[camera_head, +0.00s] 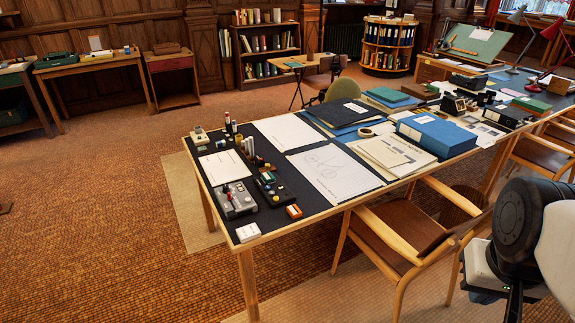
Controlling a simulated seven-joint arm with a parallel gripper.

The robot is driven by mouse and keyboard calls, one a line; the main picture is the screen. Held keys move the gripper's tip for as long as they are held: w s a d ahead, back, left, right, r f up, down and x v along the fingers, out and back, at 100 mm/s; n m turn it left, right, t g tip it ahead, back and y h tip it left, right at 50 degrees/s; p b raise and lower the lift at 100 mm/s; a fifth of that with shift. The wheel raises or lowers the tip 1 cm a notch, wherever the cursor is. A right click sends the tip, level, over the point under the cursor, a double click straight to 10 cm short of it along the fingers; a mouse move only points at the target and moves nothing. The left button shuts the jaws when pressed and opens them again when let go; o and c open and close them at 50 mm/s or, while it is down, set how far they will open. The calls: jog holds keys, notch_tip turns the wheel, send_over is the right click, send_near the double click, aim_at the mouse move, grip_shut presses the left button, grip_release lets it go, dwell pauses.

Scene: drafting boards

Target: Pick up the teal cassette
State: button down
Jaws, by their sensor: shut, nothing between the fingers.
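I cannot clearly make out a teal cassette. A small greenish patch (268,178) shows among the dark items on the near end of the long desk, but it is too small to name. Beside it are a grey recorder-like device (236,201), a black device (272,190) and a small orange-red item (293,211). Part of my arm (520,222) stands at the lower right, right of the desk and above the chairs. Its fingertips do not show clearly; the frame's lower edge cuts the arm off.
The long desk (330,205) has a white box (248,232) at its near corner, drawing sheets (334,172) mid-top and a blue box file (437,134). A wooden chair (410,232) stands at its near side. Floor left of the desk is clear.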

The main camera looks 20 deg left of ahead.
jog(key=c, duration=1.8)
grip_release()
jog(key=o, duration=1.3)
